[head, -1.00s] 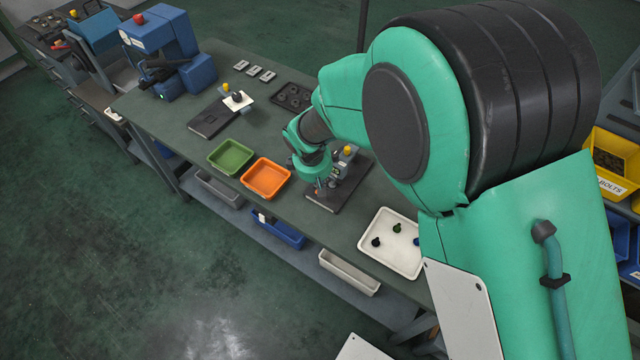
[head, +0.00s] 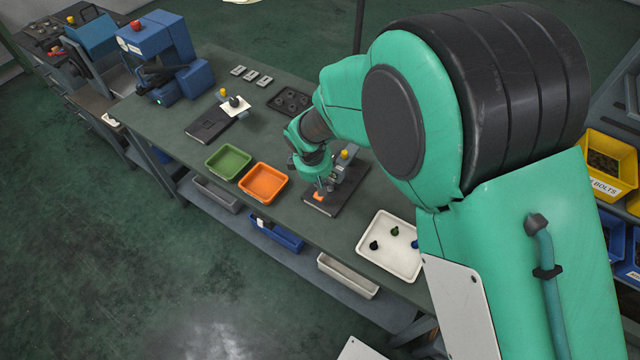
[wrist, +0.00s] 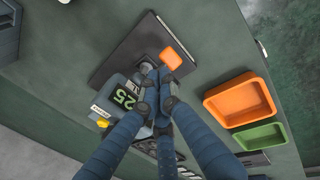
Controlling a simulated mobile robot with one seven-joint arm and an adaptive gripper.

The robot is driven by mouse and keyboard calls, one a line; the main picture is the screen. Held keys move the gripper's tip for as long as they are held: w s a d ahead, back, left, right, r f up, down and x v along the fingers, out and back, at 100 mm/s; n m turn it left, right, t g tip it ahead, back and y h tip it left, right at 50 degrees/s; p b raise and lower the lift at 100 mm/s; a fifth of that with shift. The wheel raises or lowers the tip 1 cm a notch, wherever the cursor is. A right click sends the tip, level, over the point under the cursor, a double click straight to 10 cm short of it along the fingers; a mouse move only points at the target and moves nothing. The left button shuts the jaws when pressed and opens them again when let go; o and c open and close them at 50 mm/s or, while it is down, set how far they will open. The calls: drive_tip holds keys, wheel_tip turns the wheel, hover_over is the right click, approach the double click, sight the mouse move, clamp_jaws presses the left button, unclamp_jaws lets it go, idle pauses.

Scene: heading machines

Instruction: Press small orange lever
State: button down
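The small orange lever (wrist: 171,58) shows in the wrist view as an orange pad at the end of a grey device (wrist: 117,88) with a display reading 25. The device stands on a dark base plate (wrist: 135,45). In the head view the orange lever (head: 319,196) shows just below my gripper (head: 322,184). In the wrist view my gripper (wrist: 158,76) has its fingertips together beside the lever's inner end, over the device. I see nothing held between them. Whether the fingertips touch the lever cannot be told. The fingers hide part of the device.
An orange tray (head: 263,198) and a green tray (head: 228,174) stand left of the device. A white tray (head: 364,252) with small knobs is to the right. Another dark base (head: 209,122) with a white plate and a blue machine (head: 160,50) stand farther left.

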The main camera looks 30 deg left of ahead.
drive_tip(key=shift+r, duration=0.15)
drive_tip(key=s+p+v, duration=0.2)
drive_tip(key=s+v, duration=0.1)
drive_tip(key=v, duration=1)
drive_tip(key=shift+f, duration=0.2)
drive_tip(key=shift+s, duration=0.1)
drive_tip(key=w+d+r+m+b, duration=0.1)
drive_tip(key=w+d+r+m, duration=0.3)
drive_tip(key=d, duration=0.6)
drive_tip(key=d+r+m+t+b, duration=0.1)
drive_tip(key=d+r+m+b, duration=0.1)
drive_tip(key=d+r, duration=0.6)
drive_tip(key=w+d+r+m+b, duration=0.1)
drive_tip(key=w+d+r+m, duration=0.15)
drive_tip(key=d, duration=1.05)
drive_tip(key=s+d+r+m+t+b, duration=0.1)
drive_tip(key=s+d+m+b, duration=0.1)
drive_tip(key=s+d+m, duration=0.2)
drive_tip(key=s+d+r+m+t+b, duration=0.1)
drive_tip(key=s+d+m, duration=0.4)
drive_tip(key=s+d, duration=0.6)
drive_tip(key=d+b, duration=0.1)
drive_tip(key=d, duration=0.7)
drive_tip(key=shift+s+r+b, duration=0.35)
drive_tip(key=shift+r, duration=0.05)
drive_tip(key=shift+m, duration=0.25)
